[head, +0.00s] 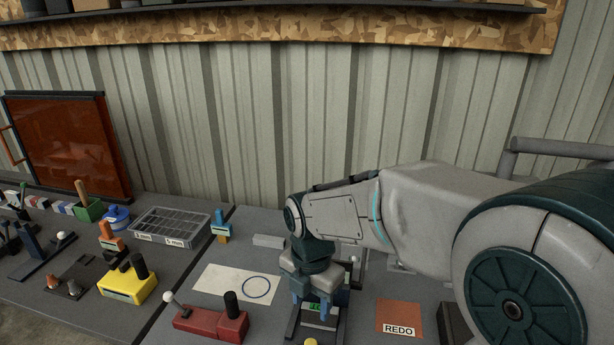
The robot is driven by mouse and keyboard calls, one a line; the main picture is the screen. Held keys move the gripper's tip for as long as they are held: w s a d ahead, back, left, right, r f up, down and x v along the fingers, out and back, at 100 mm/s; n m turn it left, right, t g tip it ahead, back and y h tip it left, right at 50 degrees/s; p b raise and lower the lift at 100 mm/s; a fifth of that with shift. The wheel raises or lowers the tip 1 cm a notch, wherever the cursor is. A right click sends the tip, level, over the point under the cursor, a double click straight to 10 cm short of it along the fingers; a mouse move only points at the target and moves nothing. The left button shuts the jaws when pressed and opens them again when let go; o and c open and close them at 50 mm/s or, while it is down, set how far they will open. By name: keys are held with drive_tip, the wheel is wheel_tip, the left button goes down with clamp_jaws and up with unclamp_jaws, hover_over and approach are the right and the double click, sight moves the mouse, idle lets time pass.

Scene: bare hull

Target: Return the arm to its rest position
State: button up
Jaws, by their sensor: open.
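My arm reaches in from the right over the grey bench (262,218). Whether the fingers touch the fixture is not clear from this angle.
A red block with a black knob (212,323) and a white sheet with a circle (225,283) are left of my gripper. An orange REDO card (398,315) is to its right. A divided tray (170,226) and yellow block (127,285) stand further left. A shelf (300,12) runs above.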

drive_tip(key=s+d+r+m+t, duration=0.2)
drive_tip(key=s+d+m, duration=0.3)
drive_tip(key=m, duration=0.9)
drive_tip(key=s+d+r+m+t, duration=0.1)
drive_tip(key=s+d+r+m, duration=0.2)
drive_tip(key=m, duration=1.1)
drive_tip(key=s+d, duration=0.3)
drive_tip(key=d, duration=0.3)
drive_tip(key=shift+m+t, duration=0.3)
drive_tip(key=shift+t, duration=0.1)
